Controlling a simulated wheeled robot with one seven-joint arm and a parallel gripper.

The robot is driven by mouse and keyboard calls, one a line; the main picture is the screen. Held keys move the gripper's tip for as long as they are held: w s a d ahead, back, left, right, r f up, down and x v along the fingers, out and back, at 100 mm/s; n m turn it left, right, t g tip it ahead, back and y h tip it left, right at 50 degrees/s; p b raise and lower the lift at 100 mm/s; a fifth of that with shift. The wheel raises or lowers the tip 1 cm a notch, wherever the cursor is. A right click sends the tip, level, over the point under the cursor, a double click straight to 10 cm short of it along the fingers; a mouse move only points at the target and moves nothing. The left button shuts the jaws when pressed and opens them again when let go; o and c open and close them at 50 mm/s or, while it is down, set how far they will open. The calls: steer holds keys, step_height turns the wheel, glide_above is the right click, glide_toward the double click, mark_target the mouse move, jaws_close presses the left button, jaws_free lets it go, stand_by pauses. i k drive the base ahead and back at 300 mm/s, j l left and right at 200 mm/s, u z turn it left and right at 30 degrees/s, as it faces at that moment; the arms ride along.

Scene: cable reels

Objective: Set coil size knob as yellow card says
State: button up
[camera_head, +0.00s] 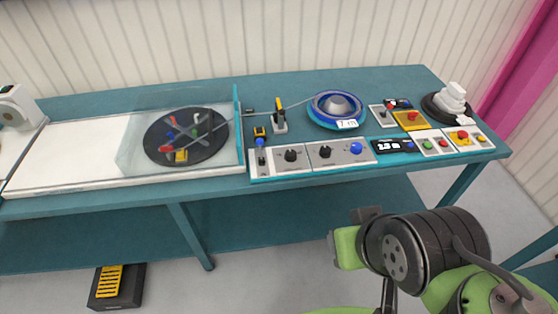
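Two black knobs sit on the white control panel (306,164) at the table's front edge: a left one (291,155) and a right one (325,152). A blue round knob or button (356,148) is to their right. Which one sets coil size cannot be read, nor can the knob pointers. No yellow card with legible writing shows; a small yellow piece (181,156) lies at the front of the black turntable. My green and black arm is at the lower right, in front of the table and apart from the panel. My gripper cannot be made out.
A clear guard (140,150) surrounds the turntable (160,140) at left. A blue reel (336,125) with a white tag stands behind the panel. A dark display (392,146) and red, green and yellow buttons are at right. A black-yellow pedal (112,285) is on the floor.

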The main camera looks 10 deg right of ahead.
mark_target(291, 155)
steer(key=i+j+u, duration=0.2)
steer(key=j+u, duration=0.2)
steer(key=j, duration=0.45)
steer(key=i+j+u, duration=0.4)
steer(key=j, duration=0.4)
steer(key=i+j+u, duration=0.4)
steer(key=j, duration=0.35)
steer(key=i+j+u, duration=0.4)
steer(key=j, duration=0.2)
steer(key=i+j+u, duration=0.4)
steer(key=i, duration=0.15)
steer(key=z, duration=4)
